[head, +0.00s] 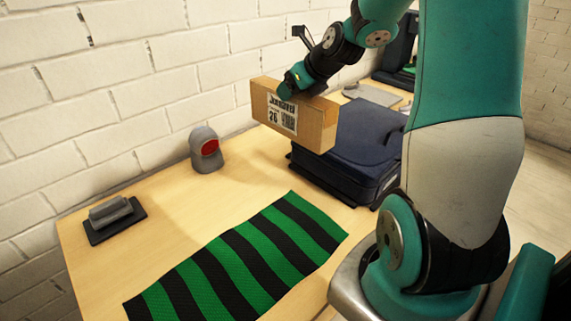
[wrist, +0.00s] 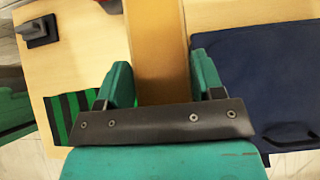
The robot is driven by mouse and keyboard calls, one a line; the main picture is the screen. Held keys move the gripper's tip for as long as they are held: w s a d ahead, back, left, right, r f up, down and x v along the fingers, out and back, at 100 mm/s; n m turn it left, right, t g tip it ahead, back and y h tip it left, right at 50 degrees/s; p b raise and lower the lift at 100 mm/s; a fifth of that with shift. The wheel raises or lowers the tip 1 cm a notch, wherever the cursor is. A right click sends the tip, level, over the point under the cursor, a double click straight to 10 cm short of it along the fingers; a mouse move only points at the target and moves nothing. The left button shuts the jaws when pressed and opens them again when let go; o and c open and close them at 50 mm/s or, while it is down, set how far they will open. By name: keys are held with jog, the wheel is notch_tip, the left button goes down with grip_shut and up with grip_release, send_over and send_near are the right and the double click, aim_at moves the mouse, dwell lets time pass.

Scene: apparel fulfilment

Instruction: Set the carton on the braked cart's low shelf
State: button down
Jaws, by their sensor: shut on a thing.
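The carton (head: 293,114) is a brown box with a white label on its side. In the head view it is held up above the wooden table, beside a dark blue case. My gripper (head: 297,82) is shut on its upper part. In the wrist view the carton (wrist: 158,50) shows as a narrow brown strip between the two green fingers of my gripper (wrist: 160,85). I cannot make out a cart or its low shelf in either view.
A dark blue case (head: 352,152) sits right of the carton on the table (head: 165,215). A green and black striped mat (head: 235,262) lies in front. A grey device with a red face (head: 206,148) and a grey block on a black pad (head: 115,218) stand near the wall.

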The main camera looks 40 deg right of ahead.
notch_tip(320, 180, down, 17)
jog(key=shift+r+b, duration=0.15)
jog(key=shift+b, duration=0.2)
jog(key=shift+c, duration=1.2)
grip_release()
